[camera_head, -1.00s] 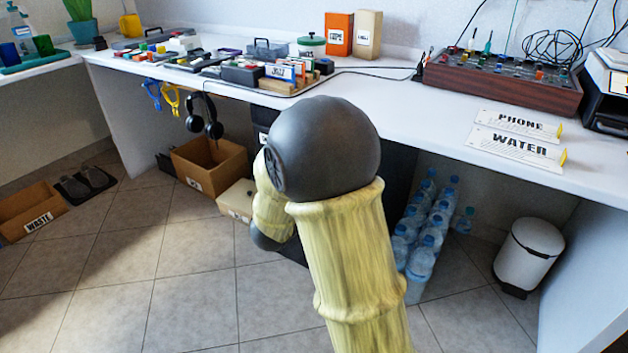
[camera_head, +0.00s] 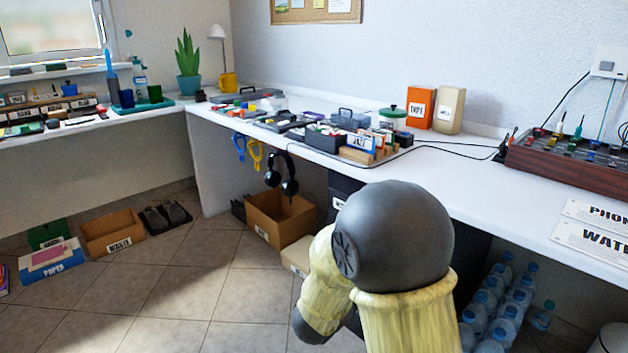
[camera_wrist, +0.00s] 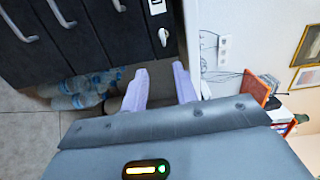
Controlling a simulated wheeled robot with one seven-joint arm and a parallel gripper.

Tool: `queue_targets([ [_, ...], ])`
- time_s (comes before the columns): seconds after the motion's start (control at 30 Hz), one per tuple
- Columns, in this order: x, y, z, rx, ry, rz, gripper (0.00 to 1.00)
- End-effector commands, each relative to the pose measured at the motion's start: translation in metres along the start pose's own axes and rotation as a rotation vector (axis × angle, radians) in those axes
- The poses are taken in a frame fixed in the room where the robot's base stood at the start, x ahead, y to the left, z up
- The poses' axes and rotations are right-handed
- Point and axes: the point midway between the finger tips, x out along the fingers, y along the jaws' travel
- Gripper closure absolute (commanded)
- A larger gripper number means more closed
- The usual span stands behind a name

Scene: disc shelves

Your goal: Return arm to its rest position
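My gripper (camera_wrist: 163,84) shows in the wrist view with its two pale fingers apart and nothing between them. In the head view my arm is bent in front of the long white desk (camera_head: 480,187), with its dark rounded joint in the lower middle. The gripper itself is hidden in that view. In the wrist view, dark drawers (camera_wrist: 75,45) fill the upper left beyond the fingers, and the scene appears tilted.
The desk holds an orange box (camera_head: 420,108), a beige box (camera_head: 449,110) and a wooden rack (camera_head: 570,165). Under it are headphones (camera_head: 281,176), a cardboard box (camera_head: 280,216) and water bottles (camera_head: 497,300). A waste box (camera_head: 112,234) stands at left. Floor between is clear.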

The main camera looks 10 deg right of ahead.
Motion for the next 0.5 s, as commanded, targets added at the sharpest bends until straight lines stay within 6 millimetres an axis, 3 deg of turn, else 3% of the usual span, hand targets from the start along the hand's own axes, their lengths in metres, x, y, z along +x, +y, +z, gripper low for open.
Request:
queue_targets([
  [0.27, -0.001, -0.015, 0.030, -0.277, -0.313, 0.182, 0.71],
  [0.5, -0.032, -0.018, 0.044, -0.655, -0.681, 0.299, 0.71],
])
